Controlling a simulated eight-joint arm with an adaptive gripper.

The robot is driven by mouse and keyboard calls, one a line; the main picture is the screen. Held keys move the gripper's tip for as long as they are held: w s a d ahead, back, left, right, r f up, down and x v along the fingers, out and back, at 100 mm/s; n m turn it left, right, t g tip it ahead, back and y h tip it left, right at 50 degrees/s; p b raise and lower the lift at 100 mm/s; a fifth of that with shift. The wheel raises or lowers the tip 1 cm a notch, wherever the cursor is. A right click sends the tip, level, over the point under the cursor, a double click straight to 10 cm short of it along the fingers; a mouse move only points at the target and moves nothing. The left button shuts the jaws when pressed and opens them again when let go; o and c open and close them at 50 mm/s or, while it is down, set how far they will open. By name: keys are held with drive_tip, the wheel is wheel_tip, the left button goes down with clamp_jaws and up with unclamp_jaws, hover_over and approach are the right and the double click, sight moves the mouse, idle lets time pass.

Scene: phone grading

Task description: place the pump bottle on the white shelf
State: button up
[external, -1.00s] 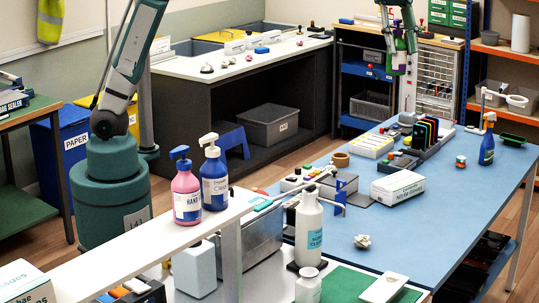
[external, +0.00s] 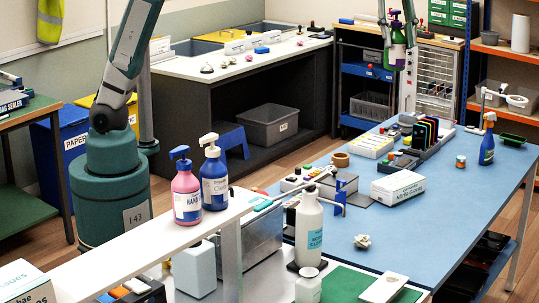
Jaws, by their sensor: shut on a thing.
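My gripper (external: 398,62) is at the top of the external view, in the air above the back of the scene. It is shut on a small green and purple bottle with a purple top (external: 397,36), held upright. The fingers hide part of the bottle. The white shelf (external: 150,246) is a long raised board in the left foreground, far from my gripper. A pink pump bottle with a blue pump (external: 186,198) and a blue pump bottle with a white pump (external: 215,182) stand side by side on it.
A tissue box (external: 25,285) is at the lower left.

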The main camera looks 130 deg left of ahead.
drive_tip(key=w+d+m+g+h+p, duration=0.15)
drive_tip(key=d+m+p, duration=0.45)
drive_tip(key=d, duration=4.3)
drive_tip(key=s+d+m+g+p, duration=0.15)
drive_tip(key=s+d, duration=0.35)
drive_tip(key=d, duration=0.5)
drive_tip(key=s+d+m+t+p, duration=0.1)
drive_tip(key=s+d+p, duration=0.2)
drive_tip(key=s+d, duration=0.5)
drive_tip(key=s+d+m+g+p, duration=0.1)
drive_tip(key=s+d+p, duration=0.15)
drive_tip(key=d, duration=1.05)
wheel_tip(320, 180, down, 11)
drive_tip(key=shift+s+a, duration=0.2)
drive_tip(key=shift+f, duration=0.15)
drive_tip(key=shift+f+p, duration=0.3)
drive_tip(key=shift+f, duration=2.5)
